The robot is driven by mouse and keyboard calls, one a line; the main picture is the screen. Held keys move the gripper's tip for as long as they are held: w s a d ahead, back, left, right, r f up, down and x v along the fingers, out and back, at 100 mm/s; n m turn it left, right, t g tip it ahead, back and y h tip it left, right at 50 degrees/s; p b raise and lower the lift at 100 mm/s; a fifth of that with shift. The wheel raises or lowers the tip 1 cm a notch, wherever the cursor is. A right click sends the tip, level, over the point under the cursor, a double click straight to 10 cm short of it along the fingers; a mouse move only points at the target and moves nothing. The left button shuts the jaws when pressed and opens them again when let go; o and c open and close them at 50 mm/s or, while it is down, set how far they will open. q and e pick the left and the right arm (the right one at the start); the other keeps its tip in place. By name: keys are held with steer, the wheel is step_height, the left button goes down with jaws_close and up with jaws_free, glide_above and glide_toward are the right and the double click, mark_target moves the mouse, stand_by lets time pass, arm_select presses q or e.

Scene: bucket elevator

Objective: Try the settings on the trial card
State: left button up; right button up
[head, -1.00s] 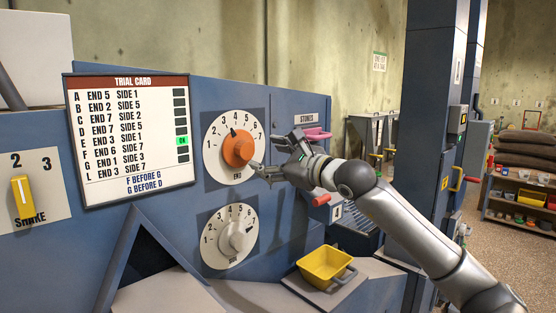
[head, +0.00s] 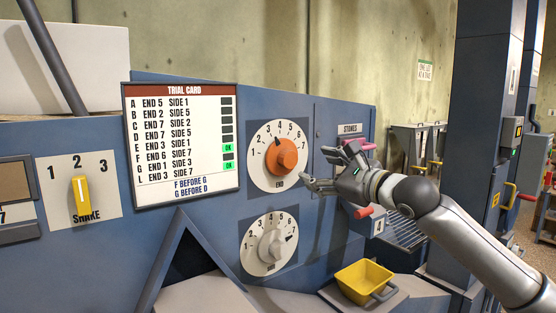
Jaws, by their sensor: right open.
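The trial card (head: 184,192) hangs on the blue machine and lists END and SIDE numbers in rows A to G and L. Two green OK lights show, seemingly beside rows F and L. Below it reads F before G, G before D. The orange END dial (head: 287,155) points at about 3. The grey dial (head: 271,246) below points at about 7. The yellow SHAKE lever (head: 81,198) stands near 2. My right gripper (head: 317,168) is open and empty, just right of the END dial and apart from it. My left gripper is not in view.
A yellow scoop-like bin (head: 364,281) sits on a ledge below right. A STONES box with a pink handle (head: 367,146) and a red-handled part (head: 367,212) lie behind my right gripper. A blue post (head: 483,130) stands at right.

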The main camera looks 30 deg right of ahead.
mark_target(291, 160)
stand_by(0.7)
steer(key=w+m+p, duration=0.2)
steer(key=w+m, duration=0.1)
steer(key=w+m+p, duration=0.5)
steer(key=w+m, duration=0.2)
steer(key=shift+a+r+p, duration=0.15)
steer(key=shift+a+p, duration=0.15)
steer(key=shift+a, duration=0.05)
steer(key=shift+w+f, duration=0.2)
steer(key=shift+w, duration=0.5)
